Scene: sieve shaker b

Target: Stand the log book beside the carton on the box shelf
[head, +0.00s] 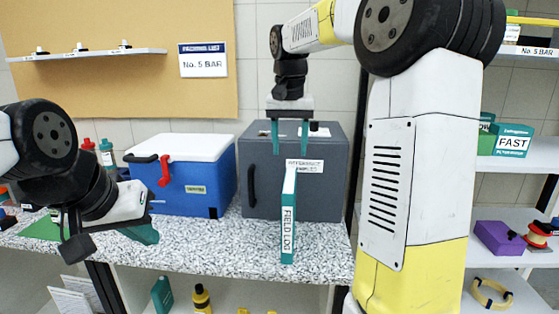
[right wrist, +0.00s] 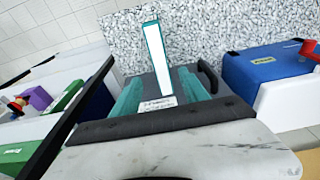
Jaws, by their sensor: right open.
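The log book (head: 288,222), a thin teal and white book labelled FIELD LOG, stands upright on the speckled counter near its front edge, spine forward. My right gripper (head: 290,150) is open and empty above the book, its fingers pointing down. In the right wrist view the log book (right wrist: 155,48) shows beyond and between the teal fingers, with no visible grip. A teal and white carton (head: 513,141) labelled FAST stands on a shelf (head: 530,163) at the right. My left gripper (head: 140,234) is at the left over the counter's front; its opening is not clear.
A grey cabinet (head: 262,165) stands behind the book. A blue cooler (head: 185,180) with a white lid is to its left. A purple box (head: 499,238) is on a lower right shelf. Bare counter (head: 245,243) lies left of the book.

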